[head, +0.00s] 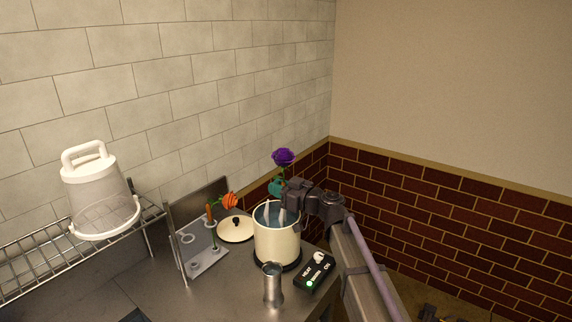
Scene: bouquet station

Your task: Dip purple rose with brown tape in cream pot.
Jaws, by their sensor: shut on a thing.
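The purple rose (283,157) is upright above the cream pot, its bloom clear of the rim. A teal patch (277,187) shows below the bloom, beside my gripper; I cannot tell whether it is leaf or part of the gripper. My gripper (276,218) is shut on the rose, reaching in from the right over the pot. Its two pale fingers appear to point down at the pot mouth. The cream pot (277,242) is open and holds bluish liquid. The rose's lower stem and any brown tape are hidden or too small to make out.
The pot's lid (236,230) lies behind left. A metal rack (203,262) holds an orange flower (230,200). A steel vase (272,286) and a control box (315,271) with a green light stand in front. A white lidded container (96,185) sits on a wire shelf (40,263) at left.

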